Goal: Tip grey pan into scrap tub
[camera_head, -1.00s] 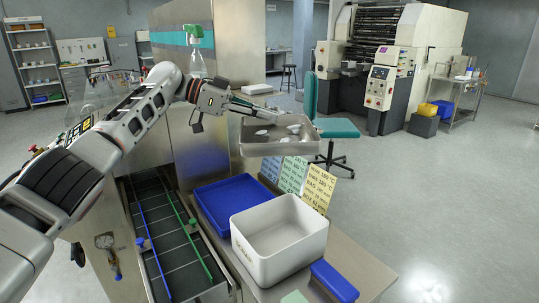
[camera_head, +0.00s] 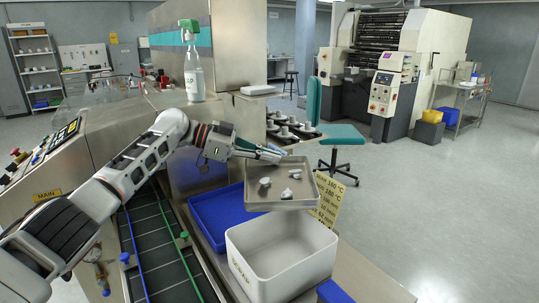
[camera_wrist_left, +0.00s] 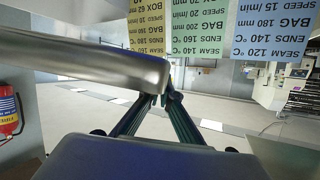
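The grey pan (camera_head: 302,163) is in the air above the back part of the white tub, tilted with its inside facing me. A few small white pieces (camera_head: 286,194) lie in it. My left gripper (camera_head: 277,154) is shut on the pan's rim at its far left side. In the left wrist view the pan (camera_wrist_left: 95,62) fills the upper left and the fingertips (camera_wrist_left: 166,98) meet at its edge. The white tub (camera_head: 262,281) with dark lettering stands below, open at the top; no pieces show on its visible floor. My right gripper is out of view.
A blue tray (camera_head: 205,215) lies behind the tub. A blue block (camera_head: 333,292) sits at its right. Yellow settings card (camera_head: 327,200) stands behind the pan. A conveyor (camera_head: 160,250) runs on the left. A bottle (camera_head: 194,80) stands on the machine.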

